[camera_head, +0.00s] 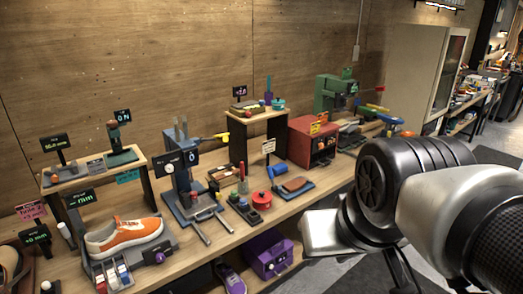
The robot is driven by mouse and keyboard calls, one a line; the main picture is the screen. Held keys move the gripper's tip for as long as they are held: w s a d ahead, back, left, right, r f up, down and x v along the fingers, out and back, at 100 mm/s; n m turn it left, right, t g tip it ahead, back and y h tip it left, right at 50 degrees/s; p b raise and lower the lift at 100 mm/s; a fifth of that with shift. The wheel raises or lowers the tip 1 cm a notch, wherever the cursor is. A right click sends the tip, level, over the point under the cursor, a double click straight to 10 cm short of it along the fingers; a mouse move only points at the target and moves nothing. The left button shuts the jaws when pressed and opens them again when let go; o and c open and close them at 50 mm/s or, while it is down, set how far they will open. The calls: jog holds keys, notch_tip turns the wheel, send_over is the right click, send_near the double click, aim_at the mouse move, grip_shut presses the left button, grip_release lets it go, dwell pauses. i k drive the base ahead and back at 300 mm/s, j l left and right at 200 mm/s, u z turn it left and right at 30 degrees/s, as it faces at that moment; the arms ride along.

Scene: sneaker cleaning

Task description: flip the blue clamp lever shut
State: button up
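I cannot pick out the blue clamp lever for certain. A small blue piece (278,170) stands upright beside a brown pad on the workbench, near the middle. A blue-grey press-like stand (183,180) with a display rises left of the middle. An orange sneaker (128,236) rests on a grey stand at the front left. My arm comes in from the right, in front of the bench's right part. The fingers of my gripper do not show.
The wooden workbench (205,250) runs along the wall. It also bears a red cabinet (300,145), a red round tin (262,199) and a green machine (333,92). A purple box (268,254) sits below the bench's front edge. Grey floor lies at the right.

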aim_at(271, 177)
jog(key=i+l, duration=0.45)
jog(key=i, duration=0.15)
jog(key=i+l, duration=0.45)
jog(key=i, duration=0.15)
jog(key=k+z, duration=0.05)
